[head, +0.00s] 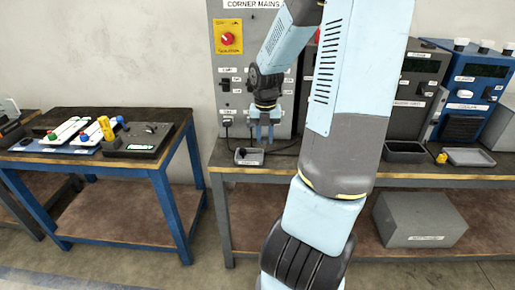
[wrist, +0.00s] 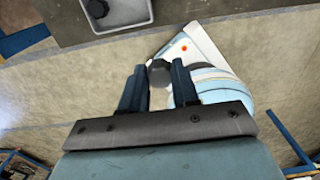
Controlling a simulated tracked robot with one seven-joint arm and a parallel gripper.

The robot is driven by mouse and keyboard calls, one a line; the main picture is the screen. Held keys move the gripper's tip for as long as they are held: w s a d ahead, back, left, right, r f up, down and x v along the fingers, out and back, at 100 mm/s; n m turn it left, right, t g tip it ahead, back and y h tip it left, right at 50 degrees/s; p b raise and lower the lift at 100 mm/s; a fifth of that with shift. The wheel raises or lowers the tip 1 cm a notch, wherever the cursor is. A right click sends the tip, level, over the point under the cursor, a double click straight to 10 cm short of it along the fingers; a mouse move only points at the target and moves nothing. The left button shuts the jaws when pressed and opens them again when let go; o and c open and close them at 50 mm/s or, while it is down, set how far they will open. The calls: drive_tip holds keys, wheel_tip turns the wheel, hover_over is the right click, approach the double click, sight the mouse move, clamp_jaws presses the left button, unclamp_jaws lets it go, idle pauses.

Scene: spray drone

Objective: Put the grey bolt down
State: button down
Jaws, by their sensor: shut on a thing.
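My gripper (head: 265,133) points down in the head view, just above and right of a small grey tray (head: 259,162) on the right bench. In the wrist view my gripper (wrist: 158,80) is shut on the grey bolt (wrist: 158,71), whose dark faceted head shows between the fingertips. The bolt cannot be made out in the head view. The small tray (wrist: 128,14) is at the top left of the wrist view, apart from the held bolt. A dark round thing (wrist: 97,8) sits in it.
The right bench (head: 235,170) carries a grey panel box (head: 229,85) behind my gripper. An empty-looking dark tray (head: 405,158), a yellow piece (head: 441,158) and a pale tray (head: 470,163) are further right. A blue-framed bench (head: 110,165) with drone parts stands left, across a gap.

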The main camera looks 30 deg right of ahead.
drive_tip(key=w+f, duration=0.6)
drive_tip(key=shift+w+d, duration=0.3)
drive_tip(key=shift+d, duration=0.1)
drive_tip(key=shift+w+f, duration=0.55)
drive_tip(key=shift+f, duration=0.2)
drive_tip(key=shift+d+f, duration=0.1)
drive_tip(key=shift+f, duration=1.25)
drive_tip(key=c, duration=1.1)
unclamp_jaws()
drive_tip(key=shift+f, duration=0.1)
